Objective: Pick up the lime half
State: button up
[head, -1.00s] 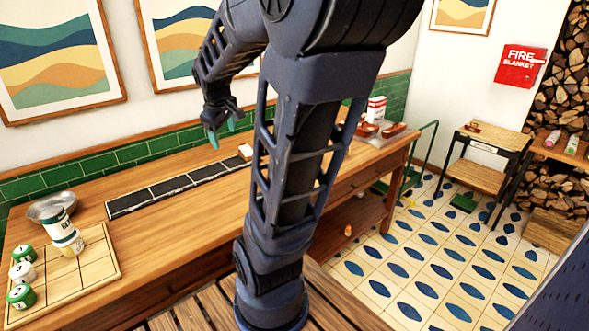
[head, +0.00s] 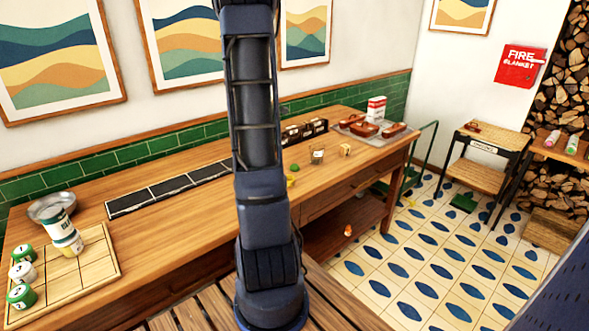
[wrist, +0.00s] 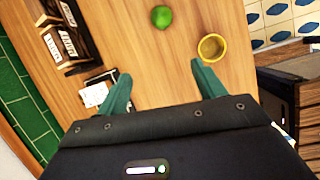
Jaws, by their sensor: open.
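A round green thing, which looks like the lime half (wrist: 161,17), lies on the wooden bench top at the upper middle of the wrist view. In the head view the lime half (head: 295,167) is a small green spot just right of my arm. My gripper (wrist: 160,72) is open and empty, its two green fingers spread apart. The lime half is beyond the fingertips, roughly in line with the gap between them. The head view does not show my gripper; my upright arm hides that spot.
A small yellow round dish (wrist: 212,47) sits on the bench right of the lime half. Dark labelled holders (wrist: 68,32) stand at left. In the head view, a small jar (head: 317,156) and a pale block (head: 345,149) are nearby.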

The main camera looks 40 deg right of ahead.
jog(key=n, duration=0.2)
send_near(293, 165)
jog(key=x, duration=0.2)
jog(key=w+x, duration=0.1)
jog(key=x, duration=0.1)
jog(key=shift+f, duration=0.15)
jog(key=shift+s+x, duration=0.2)
jog(key=shift+x, duration=1.1)
jog(key=shift+s+x, duration=0.25)
jog(key=shift+x, duration=1.05)
jog(key=shift+d, duration=0.1)
jog(key=c, duration=0.8)
